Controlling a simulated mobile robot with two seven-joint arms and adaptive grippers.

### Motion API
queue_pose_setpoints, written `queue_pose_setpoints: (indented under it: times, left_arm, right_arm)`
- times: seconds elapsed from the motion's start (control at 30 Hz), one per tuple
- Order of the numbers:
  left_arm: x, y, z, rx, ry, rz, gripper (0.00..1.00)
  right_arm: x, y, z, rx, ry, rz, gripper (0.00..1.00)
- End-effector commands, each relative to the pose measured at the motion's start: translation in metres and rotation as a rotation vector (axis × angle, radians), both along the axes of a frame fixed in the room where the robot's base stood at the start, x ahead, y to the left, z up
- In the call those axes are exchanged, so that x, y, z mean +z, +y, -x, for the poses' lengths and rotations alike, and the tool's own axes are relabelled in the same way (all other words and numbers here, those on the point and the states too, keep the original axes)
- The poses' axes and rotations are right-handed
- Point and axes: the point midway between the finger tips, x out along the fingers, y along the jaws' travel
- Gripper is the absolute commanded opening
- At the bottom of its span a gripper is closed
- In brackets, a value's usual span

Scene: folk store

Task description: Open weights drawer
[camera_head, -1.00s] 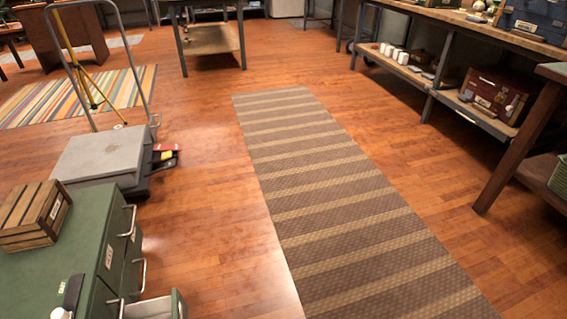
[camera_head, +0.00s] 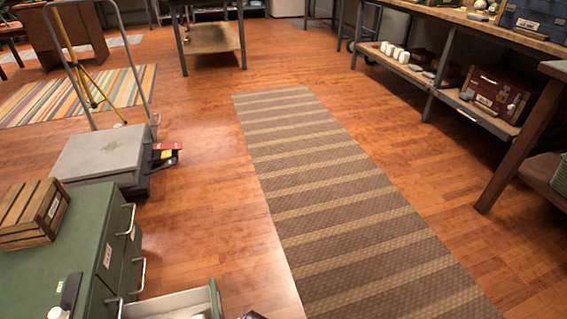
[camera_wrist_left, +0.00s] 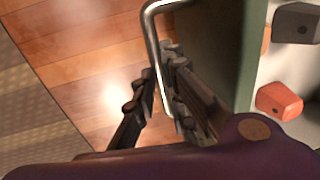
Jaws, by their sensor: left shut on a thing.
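The green drawer cabinet (camera_head: 85,240) stands at the lower left in the head view. One drawer (camera_head: 213,300) is pulled out at the bottom edge, showing its pale inside. In the left wrist view its green front (camera_wrist_left: 222,55) carries a metal bar handle (camera_wrist_left: 153,40). My left gripper (camera_wrist_left: 155,78) is shut on that handle, one finger on each side. Inside the drawer, an orange weight-like block (camera_wrist_left: 278,102) and a dark grey block (camera_wrist_left: 297,22) show. My right gripper is not in view.
A wooden crate (camera_head: 35,212) sits on the cabinet. A grey platform cart (camera_head: 100,155) stands behind it. A striped mat (camera_head: 330,180) runs along the clear wooden floor. Workbenches (camera_head: 470,60) line the right side.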

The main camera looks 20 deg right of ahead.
Motion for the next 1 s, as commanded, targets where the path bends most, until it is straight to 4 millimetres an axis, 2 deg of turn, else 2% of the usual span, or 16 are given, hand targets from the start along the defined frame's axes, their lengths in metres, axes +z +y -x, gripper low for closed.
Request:
queue_pose_setpoints:
  times: [0.17, 0.2, 0.3, 0.5, 0.53, 0.6, 0.73, 0.87, 1.0]
  left_arm:
    - [0.000, 0.001, -0.002, -0.002, -0.005, 0.001, 0.00]
    - [0.000, 0.001, -0.002, -0.002, -0.006, 0.001, 0.17]
    - [0.000, 0.001, -0.002, -0.002, -0.005, 0.001, 0.28]
    - [0.000, 0.000, -0.001, -0.001, -0.003, 0.001, 0.28]
    - [0.000, 0.000, -0.001, -0.001, -0.003, 0.001, 0.28]
    - [0.000, 0.000, -0.001, 0.000, -0.002, 0.001, 0.28]
    - [0.005, -0.001, -0.001, -0.001, -0.003, 0.002, 0.28]
    - [0.020, -0.004, -0.001, -0.001, -0.004, 0.004, 0.28]
    - [0.045, -0.010, -0.001, -0.002, -0.004, 0.005, 0.28]
  right_arm:
    - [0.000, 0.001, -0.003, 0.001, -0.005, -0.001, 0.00]
    - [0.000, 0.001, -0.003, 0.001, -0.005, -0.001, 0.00]
    - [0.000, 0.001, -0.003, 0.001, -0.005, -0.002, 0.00]
    - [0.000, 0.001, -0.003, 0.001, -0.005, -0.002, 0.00]
    - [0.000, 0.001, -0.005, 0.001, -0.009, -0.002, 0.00]
    - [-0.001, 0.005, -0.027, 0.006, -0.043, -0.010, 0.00]
    - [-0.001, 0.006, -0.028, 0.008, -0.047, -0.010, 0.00]
    - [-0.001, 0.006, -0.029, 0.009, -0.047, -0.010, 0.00]
    - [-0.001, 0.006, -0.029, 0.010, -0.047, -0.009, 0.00]
